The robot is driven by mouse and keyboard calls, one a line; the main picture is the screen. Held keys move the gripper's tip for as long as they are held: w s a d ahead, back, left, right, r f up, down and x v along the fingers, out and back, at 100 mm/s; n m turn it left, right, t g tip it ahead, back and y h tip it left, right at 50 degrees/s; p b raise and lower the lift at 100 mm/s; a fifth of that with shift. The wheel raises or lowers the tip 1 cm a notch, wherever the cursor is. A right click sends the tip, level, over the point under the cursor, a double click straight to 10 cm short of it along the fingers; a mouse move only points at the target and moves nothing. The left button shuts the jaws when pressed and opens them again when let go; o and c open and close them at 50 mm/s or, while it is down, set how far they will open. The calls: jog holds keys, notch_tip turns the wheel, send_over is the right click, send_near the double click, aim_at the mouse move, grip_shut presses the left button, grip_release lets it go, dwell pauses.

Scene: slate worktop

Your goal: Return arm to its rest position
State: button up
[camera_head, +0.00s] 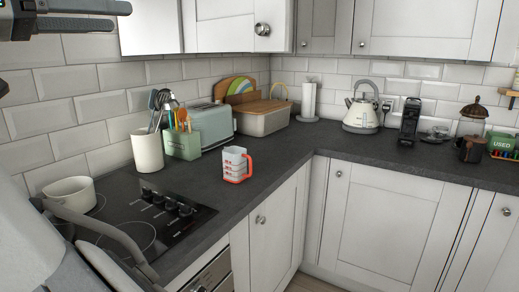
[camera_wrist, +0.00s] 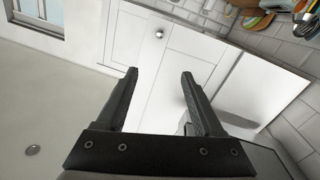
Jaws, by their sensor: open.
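My gripper (camera_wrist: 159,75) shows in the wrist view with its two dark fingers spread apart and nothing between them. Beyond the fingers are white cabinet doors (camera_wrist: 158,60) and a pale wall or ceiling area. Pale grey rounded parts at the lower left of the head view cover the near edge of the hob.
A black hob (camera_head: 140,222) holds a white pot (camera_head: 70,194). A red-handled cup (camera_head: 235,165) stands on the slate worktop (camera_head: 278,160). Behind are a utensil jar (camera_head: 147,151), toaster (camera_head: 208,126) and bread bin (camera_head: 262,120). A kettle (camera_head: 360,113) stands at the back. Upper cabinets (camera_head: 222,24) hang above.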

jog(key=w+d+f+n+g+y, duration=0.2)
jog(key=w+d+f, duration=0.3)
jog(key=d, duration=0.5)
jog(key=w+d+f+n+g+y, duration=0.15)
jog(key=w+d+f, duration=0.25)
jog(key=w+d, duration=0.45)
jog(key=s+d+f+n+g+y, duration=0.25)
jog(key=s+d+f+g, duration=0.2)
jog(key=d+f, duration=0.7)
jog(key=s+d+f+y, duration=0.3)
jog(key=s+f, duration=0.6)
jog(key=s, duration=0.2)
jog(key=s+d+f+y, duration=0.2)
jog(key=s+f, duration=0.7)
jog(key=s, duration=0.1)
notch_tip(320, 180, up, 15)
jog(key=p, duration=1.6)
jog(key=shift+s+r+m, duration=0.15)
jog(key=shift+s+m, duration=0.15)
jog(key=shift+m, duration=0.1)
